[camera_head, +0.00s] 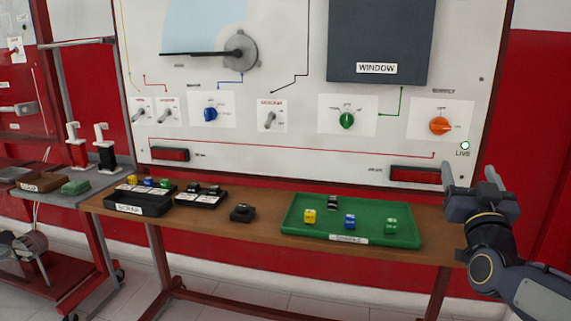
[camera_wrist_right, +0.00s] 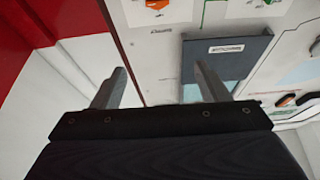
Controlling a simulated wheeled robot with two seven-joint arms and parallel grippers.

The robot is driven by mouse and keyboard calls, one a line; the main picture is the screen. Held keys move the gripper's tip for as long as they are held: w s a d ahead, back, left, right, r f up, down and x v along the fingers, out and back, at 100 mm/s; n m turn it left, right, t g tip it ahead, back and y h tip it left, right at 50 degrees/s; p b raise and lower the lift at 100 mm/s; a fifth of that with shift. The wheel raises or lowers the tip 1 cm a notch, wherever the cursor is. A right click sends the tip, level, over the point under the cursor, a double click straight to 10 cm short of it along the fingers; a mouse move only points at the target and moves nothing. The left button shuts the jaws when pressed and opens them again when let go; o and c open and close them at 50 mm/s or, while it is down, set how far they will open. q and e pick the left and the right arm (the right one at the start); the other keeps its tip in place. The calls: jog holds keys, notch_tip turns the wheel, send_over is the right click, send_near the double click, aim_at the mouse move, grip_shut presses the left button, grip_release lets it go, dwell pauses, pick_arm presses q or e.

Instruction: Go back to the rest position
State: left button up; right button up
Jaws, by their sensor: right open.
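My right gripper (camera_head: 482,178) is at the right edge of the trainer board in the head view, its fingers pointing up and apart. It is above the right end of the wooden shelf. In the right wrist view its two fingers (camera_wrist_right: 158,88) are spread with nothing between them. My left gripper shows in neither view.
The trainer board (camera_head: 290,100) carries a green knob (camera_head: 347,120), an orange knob (camera_head: 439,126) and a blue knob (camera_head: 210,114). On the shelf (camera_head: 255,245) are a green tray (camera_head: 300,233) with several coloured blocks, black holders (camera_head: 145,207) and a dark block (camera_head: 242,213).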

jog(key=s+a+f+g+y, duration=0.3)
jog(key=s+a+f+g, duration=0.2)
jog(key=s+f, duration=0.5)
jog(key=s+a+f+n+g+y, duration=0.1)
jog(key=s+a+f+g+y, duration=0.2)
jog(key=s+a+f+g, duration=0.45)
jog(key=s+a+f+g+y, duration=0.3)
jog(key=s+f+g, duration=0.1)
jog(key=s+f, duration=0.85)
pick_arm(q)
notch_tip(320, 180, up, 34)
jog(key=p, duration=3.4)
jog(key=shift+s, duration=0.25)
pick_arm(e)
notch_tip(320, 180, up, 35)
jog(key=shift+s+d, duration=0.3)
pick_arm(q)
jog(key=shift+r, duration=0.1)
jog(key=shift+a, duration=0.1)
